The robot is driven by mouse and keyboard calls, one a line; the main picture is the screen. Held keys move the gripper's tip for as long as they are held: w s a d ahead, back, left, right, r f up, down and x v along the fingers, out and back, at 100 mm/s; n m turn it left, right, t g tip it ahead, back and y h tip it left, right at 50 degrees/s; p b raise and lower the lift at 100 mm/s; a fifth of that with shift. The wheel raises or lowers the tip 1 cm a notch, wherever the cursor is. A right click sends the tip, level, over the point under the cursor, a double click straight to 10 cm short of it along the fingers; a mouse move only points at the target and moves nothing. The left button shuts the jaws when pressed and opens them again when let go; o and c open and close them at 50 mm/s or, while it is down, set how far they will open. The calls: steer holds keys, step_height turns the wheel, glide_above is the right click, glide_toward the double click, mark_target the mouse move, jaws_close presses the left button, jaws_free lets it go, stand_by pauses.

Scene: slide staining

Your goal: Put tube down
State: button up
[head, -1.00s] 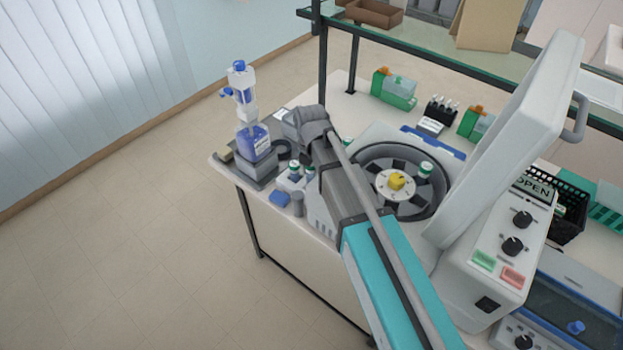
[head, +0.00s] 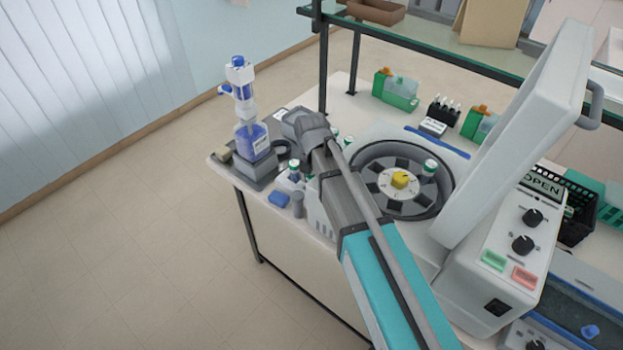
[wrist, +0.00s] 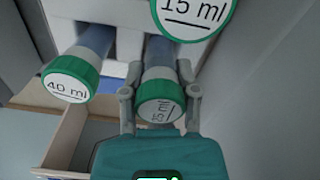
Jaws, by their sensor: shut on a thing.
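In the head view my arm hides the gripper and the held tube. Green-capped tubes (head: 294,166) show beside the arm.
The open centrifuge (head: 352,205) has a green-capped tube (head: 430,168) in its rotor, and its raised lid (head: 510,140) stands at the right. A blue-topped dispenser bottle (head: 252,138) is at the left bench corner. A dark rack (head: 443,108) and green boxes (head: 398,93) stand behind.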

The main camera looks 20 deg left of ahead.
steer(key=shift+f+b, duration=0.45)
steer(key=shift+f, duration=0.05)
steer(key=o, duration=1)
steer(key=shift+r, duration=0.1)
steer(key=shift+r, duration=0.15)
step_height(320, 180, up, 13)
steer(key=p, duration=1.3)
steer(key=shift+f, duration=0.2)
